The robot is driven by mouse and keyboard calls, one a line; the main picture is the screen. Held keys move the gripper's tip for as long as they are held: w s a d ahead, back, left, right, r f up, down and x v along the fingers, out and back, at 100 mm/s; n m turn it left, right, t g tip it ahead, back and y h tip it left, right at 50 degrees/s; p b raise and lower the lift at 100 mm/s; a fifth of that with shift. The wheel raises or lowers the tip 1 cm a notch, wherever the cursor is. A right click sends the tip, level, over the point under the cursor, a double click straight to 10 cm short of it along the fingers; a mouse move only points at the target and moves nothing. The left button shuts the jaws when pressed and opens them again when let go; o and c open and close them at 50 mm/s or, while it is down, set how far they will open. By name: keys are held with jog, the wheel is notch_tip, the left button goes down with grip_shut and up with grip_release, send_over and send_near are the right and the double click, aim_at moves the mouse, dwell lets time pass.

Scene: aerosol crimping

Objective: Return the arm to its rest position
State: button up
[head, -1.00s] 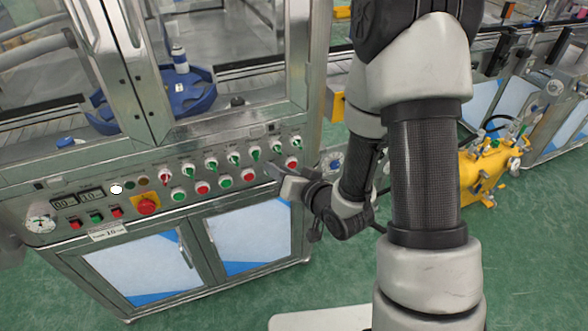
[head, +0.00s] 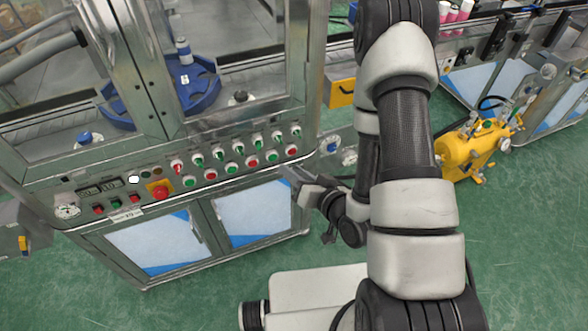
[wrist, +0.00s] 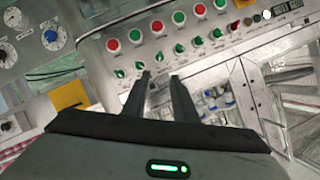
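My gripper (head: 290,173) is in front of the machine's control panel, just below the right end of its button rows. In the wrist view, the two dark fingers (wrist: 161,76) stand apart with nothing between them, so it is open and empty. My arm (head: 405,130) hangs down the right-centre of the head view, bent back towards the panel. The control panel (head: 225,185) carries green and red buttons, selector knobs, a red emergency stop (head: 160,191) and small displays.
Above the panel, a blue star wheel (head: 195,95) holds a white container behind the machine's framed opening. A yellow pump unit (head: 462,150) stands on the green floor at right, near a conveyor line (head: 560,95). Open floor lies below and right of the machine.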

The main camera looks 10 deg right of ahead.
dwell(0.3)
jog(key=w+d+r+n+g+h+p, duration=0.1)
jog(key=w+d+r+g+h, duration=0.15)
jog(key=d+r, duration=0.45)
jog(key=w+d+r+n+g+h, duration=0.15)
jog(key=r+h, duration=0.25)
jog(key=r, duration=0.7)
jog(key=s+r+g, duration=0.1)
jog(key=s+r, duration=0.6)
jog(key=s, duration=0.3)
jog(key=s+r+m+g+p, duration=0.1)
jog(key=s+r+g, duration=0.1)
jog(key=s+r, duration=0.4)
jog(key=s, duration=0.5)
jog(key=shift+r, duration=0.35)
jog(key=shift+m, duration=0.25)
